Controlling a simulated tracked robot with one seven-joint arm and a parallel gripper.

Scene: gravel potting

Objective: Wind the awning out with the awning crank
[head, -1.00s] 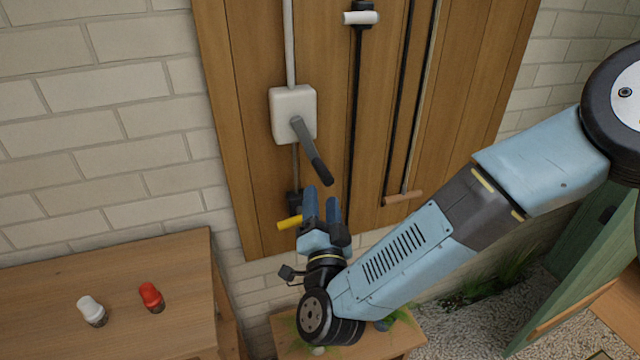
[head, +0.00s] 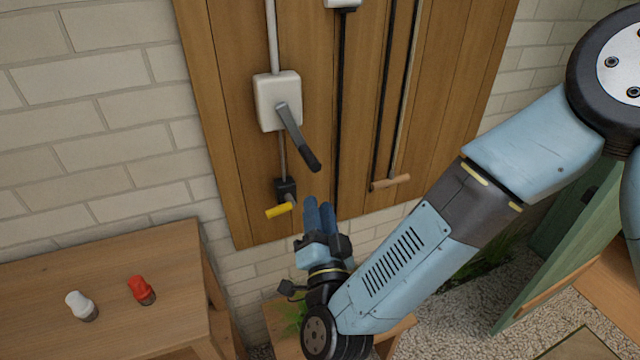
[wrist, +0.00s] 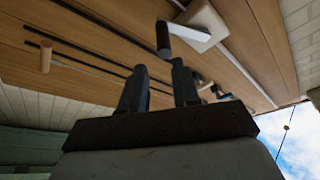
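The awning crank is a grey arm with a dark grip (head: 307,154), on a white box (head: 266,104) on the wooden wall panel. It slants down to the right. My gripper (head: 318,203) is just below the grip's lower end, fingers pointing up, apart from it and empty. In the wrist view, my gripper (wrist: 160,80) has its two fingers spread with a clear gap. The crank's dark grip (wrist: 163,40) shows beyond and above the gap, and the white box (wrist: 203,22) is behind it.
A yellow handle (head: 279,210) on a dark fitting is left of my fingers. Dark rods hang to the right, one with a wooden handle (head: 390,183). A wooden table (head: 60,262) at lower left bears a white-capped shaker (head: 82,306) and a red-capped one (head: 141,290).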

